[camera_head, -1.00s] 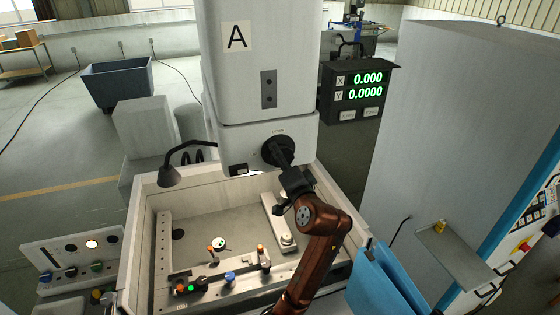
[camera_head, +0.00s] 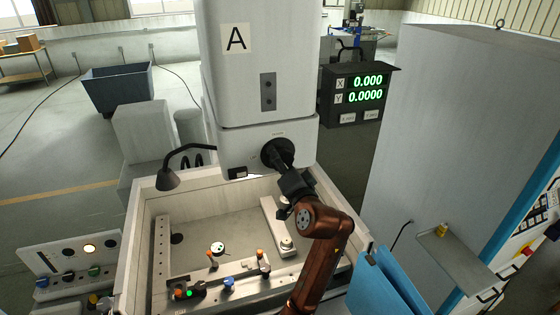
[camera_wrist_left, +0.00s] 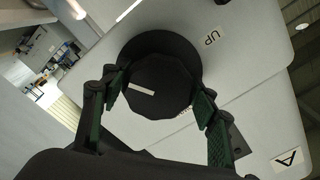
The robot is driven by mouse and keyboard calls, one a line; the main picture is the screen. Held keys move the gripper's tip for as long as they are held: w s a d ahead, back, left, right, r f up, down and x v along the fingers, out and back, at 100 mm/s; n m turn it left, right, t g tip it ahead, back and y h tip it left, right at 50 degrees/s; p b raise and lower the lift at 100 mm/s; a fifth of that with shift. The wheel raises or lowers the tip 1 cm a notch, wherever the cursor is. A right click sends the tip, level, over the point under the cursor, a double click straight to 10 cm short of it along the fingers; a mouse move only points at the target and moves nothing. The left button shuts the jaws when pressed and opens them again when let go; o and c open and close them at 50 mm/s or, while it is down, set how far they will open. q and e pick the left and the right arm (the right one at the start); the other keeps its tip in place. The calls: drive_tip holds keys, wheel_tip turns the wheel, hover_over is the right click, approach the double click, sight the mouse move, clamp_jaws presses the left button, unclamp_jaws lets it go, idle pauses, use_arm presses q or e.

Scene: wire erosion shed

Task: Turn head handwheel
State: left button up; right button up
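The head handwheel (camera_head: 278,153) is a dark round knob on the front of the white machine head (camera_head: 262,70). In the left wrist view the handwheel (camera_wrist_left: 160,88) fills the middle, with a white line on its face. My left gripper (camera_head: 287,172) is at the handwheel, on a brown arm rising from the bottom. In the left wrist view the fingers of my left gripper (camera_wrist_left: 160,98) stand on either side of the knob, pads close to its rim. I cannot tell whether both pads press on it. My right gripper is not in view.
A black readout (camera_head: 357,94) shows X 0.000 and Y 0.0000, right of the head. Below is a pale work tank (camera_head: 147,190) with clamps and knobs. A tall grey cabinet (camera_head: 450,130) and blue panel (camera_head: 383,285) stand right.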

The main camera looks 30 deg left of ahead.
use_arm(q)
drive_tip(key=o, duration=0.3)
drive_tip(key=shift+f, duration=0.1)
drive_tip(key=shift+v, duration=3.75)
